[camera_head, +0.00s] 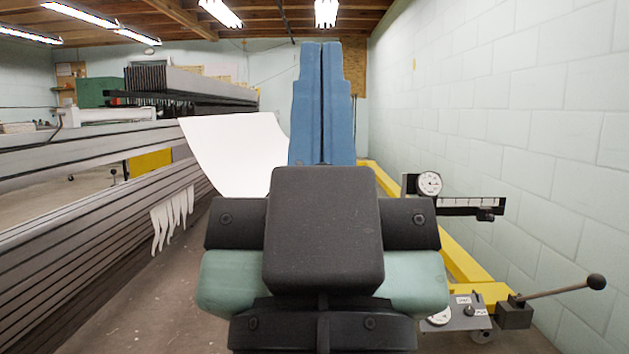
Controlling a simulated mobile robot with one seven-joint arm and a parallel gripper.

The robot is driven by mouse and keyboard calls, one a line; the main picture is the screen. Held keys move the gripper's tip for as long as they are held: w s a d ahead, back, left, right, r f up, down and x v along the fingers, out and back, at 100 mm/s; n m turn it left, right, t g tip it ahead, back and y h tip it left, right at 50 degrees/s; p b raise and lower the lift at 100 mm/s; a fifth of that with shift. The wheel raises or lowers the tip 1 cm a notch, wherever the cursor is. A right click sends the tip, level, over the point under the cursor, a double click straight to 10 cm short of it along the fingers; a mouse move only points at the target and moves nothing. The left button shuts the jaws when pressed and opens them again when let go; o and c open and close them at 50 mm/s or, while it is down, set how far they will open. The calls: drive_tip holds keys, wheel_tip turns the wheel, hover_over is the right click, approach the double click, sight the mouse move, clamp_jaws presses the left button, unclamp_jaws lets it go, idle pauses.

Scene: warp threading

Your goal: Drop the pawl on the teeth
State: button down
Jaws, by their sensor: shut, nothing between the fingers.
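My gripper (322,50) fills the middle of the head view, with its two blue fingers together, pointing away from me and empty. I cannot make out a pawl or a toothed wheel; they may be hidden behind my gripper and arm. To the right stands a grey control box (468,318) with small labels and a knob. A lever (560,290) with a dark ball knob sticks out to the right of it. My gripper is left of the lever and apart from it.
A yellow frame rail (465,262) runs back along the pale block wall (520,120). A round dial gauge (429,183) with a dark bar stands right of my arm. A white sheet (235,155) slopes behind at left. Long grey slatted beams (80,250) fill the left side.

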wheel_tip(320, 180, up, 16)
drive_tip(key=p, duration=1.3)
drive_tip(key=shift+f, duration=0.2)
drive_tip(key=shift+a, duration=0.1)
